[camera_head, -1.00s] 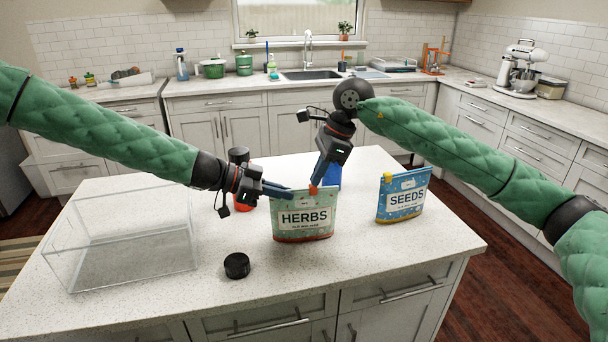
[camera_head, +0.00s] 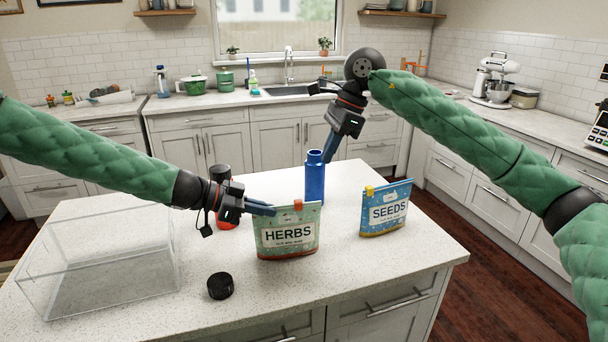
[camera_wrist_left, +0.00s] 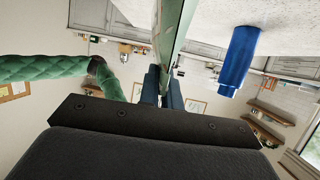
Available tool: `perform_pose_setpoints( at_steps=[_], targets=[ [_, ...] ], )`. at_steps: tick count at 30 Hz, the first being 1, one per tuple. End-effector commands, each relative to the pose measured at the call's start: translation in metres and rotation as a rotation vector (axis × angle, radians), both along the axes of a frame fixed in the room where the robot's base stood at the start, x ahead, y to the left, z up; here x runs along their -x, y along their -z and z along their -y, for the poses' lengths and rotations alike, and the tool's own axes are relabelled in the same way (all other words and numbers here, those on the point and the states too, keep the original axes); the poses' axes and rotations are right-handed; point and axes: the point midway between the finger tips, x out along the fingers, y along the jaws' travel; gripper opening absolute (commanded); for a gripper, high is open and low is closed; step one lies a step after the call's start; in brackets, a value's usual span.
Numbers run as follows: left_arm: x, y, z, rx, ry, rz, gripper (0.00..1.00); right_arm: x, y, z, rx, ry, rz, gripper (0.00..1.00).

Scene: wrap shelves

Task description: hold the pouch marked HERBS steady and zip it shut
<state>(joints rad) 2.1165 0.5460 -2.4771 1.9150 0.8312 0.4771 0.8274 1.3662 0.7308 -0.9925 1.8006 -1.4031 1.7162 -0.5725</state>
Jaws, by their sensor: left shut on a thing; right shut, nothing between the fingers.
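The HERBS pouch (camera_head: 287,238) stands upright near the counter's front edge, green with a white label. Its red zip slider (camera_head: 298,204) sits on the top edge, right of the middle. My left gripper (camera_head: 272,210) is shut on the pouch's upper left part. The left wrist view shows the pouch (camera_wrist_left: 173,28) edge-on between the fingers (camera_wrist_left: 172,85). My right gripper (camera_head: 329,157) is shut and empty, above and behind the pouch, apart from the slider. Whether the zip is closed along its length cannot be told.
A blue bottle (camera_head: 315,182) stands behind the pouch, close to my right fingertips. The SEEDS pouch (camera_head: 386,210) stands to the right. A black lid (camera_head: 220,286) lies front left, near a clear box (camera_head: 100,270). A red container (camera_head: 226,216) is partly hidden behind my left gripper.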

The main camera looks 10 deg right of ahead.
Motion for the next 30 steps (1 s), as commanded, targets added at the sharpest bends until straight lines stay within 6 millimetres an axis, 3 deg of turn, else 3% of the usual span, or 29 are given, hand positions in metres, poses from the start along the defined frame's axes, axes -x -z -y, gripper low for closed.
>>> perform_pose_setpoints(
  at_steps=[3, 8, 25, 30],
  targets=[
    [0.0, 0.001, 0.0, -0.002, -0.001, -0.001, 0.0, -0.002, 0.002, 0.026, 0.0, 0.002, -0.002, 0.0],
    [0.0, 0.002, -0.001, -0.002, -0.001, -0.001, 0.0, -0.003, 0.01, 0.036, 0.0, -0.001, -0.004, 0.0],
    [0.0, 0.002, -0.001, -0.002, -0.001, -0.001, 0.0, 0.001, 0.098, 0.0, 0.001, -0.004, -0.004, 0.0],
    [0.0, 0.002, 0.0, -0.002, 0.0, -0.001, 0.0, 0.002, 0.095, -0.024, -0.001, -0.004, -0.001, 0.0]
  ],
)
